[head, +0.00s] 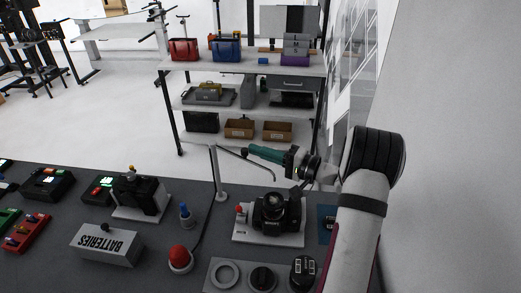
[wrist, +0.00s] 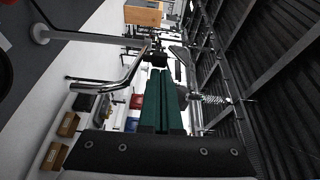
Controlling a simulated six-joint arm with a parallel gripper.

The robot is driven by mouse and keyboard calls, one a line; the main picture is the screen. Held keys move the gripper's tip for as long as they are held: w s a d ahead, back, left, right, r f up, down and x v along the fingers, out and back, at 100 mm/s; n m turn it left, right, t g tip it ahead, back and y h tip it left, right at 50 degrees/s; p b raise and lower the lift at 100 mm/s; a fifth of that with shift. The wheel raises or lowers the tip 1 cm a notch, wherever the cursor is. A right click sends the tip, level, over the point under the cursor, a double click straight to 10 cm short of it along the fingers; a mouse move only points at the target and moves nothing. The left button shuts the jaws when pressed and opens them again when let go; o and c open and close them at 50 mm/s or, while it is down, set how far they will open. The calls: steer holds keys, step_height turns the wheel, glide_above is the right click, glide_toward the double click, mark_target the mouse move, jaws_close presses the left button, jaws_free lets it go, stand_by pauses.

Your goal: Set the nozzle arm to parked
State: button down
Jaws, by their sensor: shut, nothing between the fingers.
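The nozzle arm (head: 245,163) is a thin metal rod on top of an upright post (head: 218,175) with a round foot on the dark table. It reaches right from the post, and its end bends down behind the black camera. My gripper (head: 249,150), with teal fingers, points left just above and beside the rod; I cannot tell whether they touch. In the wrist view the shut fingers (wrist: 160,78) hold nothing. The bent chrome nozzle arm (wrist: 123,84) lies just left of them there, and its post (wrist: 85,36) runs toward the upper left.
A black camera (head: 277,212) on a white base stands below my gripper. A red dome button (head: 180,258), a batteries box (head: 107,244) and a blue-topped piece (head: 185,214) stand nearby. A shelf (head: 245,66) is behind; a white wall is close on the right.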

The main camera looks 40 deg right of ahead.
steer(key=shift+s+a, duration=0.35)
steer(key=shift+a, duration=0.45)
steer(key=a, duration=1)
steer(key=shift+a, duration=0.15)
steer(key=s+a, duration=0.4)
steer(key=s, duration=0.4)
steer(key=shift+s+a, duration=0.35)
